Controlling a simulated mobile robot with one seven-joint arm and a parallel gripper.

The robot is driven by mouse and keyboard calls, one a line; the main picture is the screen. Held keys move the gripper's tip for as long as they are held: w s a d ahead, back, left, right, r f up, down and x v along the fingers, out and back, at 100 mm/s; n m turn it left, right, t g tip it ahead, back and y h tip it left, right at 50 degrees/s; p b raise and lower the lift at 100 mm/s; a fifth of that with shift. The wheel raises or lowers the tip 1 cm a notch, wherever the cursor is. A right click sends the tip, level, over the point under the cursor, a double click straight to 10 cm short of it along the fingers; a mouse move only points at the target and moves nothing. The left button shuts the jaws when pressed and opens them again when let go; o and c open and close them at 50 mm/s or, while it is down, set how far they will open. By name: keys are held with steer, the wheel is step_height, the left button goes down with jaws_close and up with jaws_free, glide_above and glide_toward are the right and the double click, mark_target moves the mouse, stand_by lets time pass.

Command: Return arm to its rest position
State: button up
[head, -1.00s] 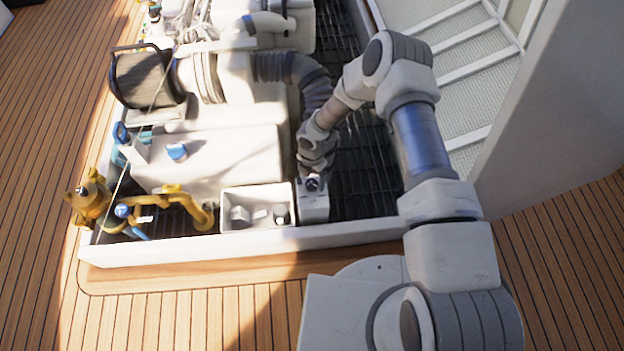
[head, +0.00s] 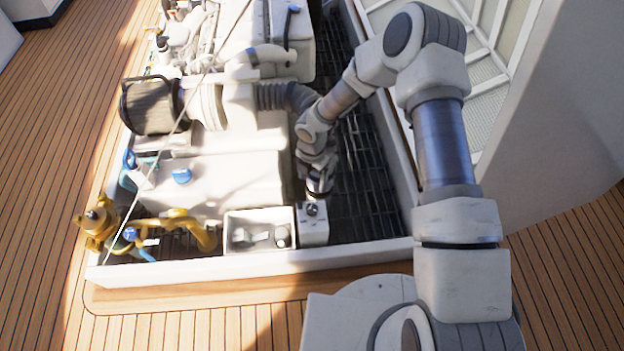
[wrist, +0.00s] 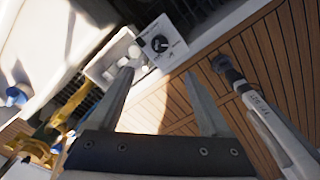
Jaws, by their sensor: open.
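My gripper (wrist: 165,105) is open, with nothing between its two fingers in the wrist view. In the head view my arm reaches over the engine hatch, and my gripper (head: 317,190) points down just above a small white box with a dark knob (head: 312,222). The fingertips are hard to make out there. In the wrist view the white box with its round dark knob (wrist: 160,43) lies beyond the fingers, apart from them.
An open white bin (head: 258,249) with small parts stands left of the knob box. Yellow pipework (head: 175,222) and a white tank (head: 235,180) with a blue cap lie further left. The hatch rim (head: 200,269) runs along the front. Dark grating (head: 360,190) is free at the right.

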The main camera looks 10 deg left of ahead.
stand_by(0.3)
steer(key=d+r+m+t+h, duration=0.1)
steer(key=d+r+m, duration=0.4)
steer(key=r, duration=0.6)
steer(key=d+r+m+t, duration=0.1)
steer(key=d+r+m, duration=0.35)
steer(key=r, duration=0.55)
steer(key=d+r+m+t+h, duration=0.1)
steer(key=d+r+m, duration=0.45)
steer(key=r, duration=0.55)
steer(key=s+d+r+m+t+y, duration=0.1)
steer(key=s+d+r+m, duration=0.2)
steer(key=s+r+m, duration=0.6)
steer(key=s+d+r+m+t+y, duration=0.15)
steer(key=s+d+r+m, duration=0.35)
steer(key=s, duration=0.7)
step_height(320, 180, up, 22)
steer(key=a+m+p, duration=0.1)
steer(key=p, duration=2.1)
steer(key=shift+w+a, duration=0.2)
steer(key=shift+w, duration=0.05)
steer(key=shift+h, duration=0.25)
steer(key=c, duration=0.5)
steer(key=shift+a, duration=0.2)
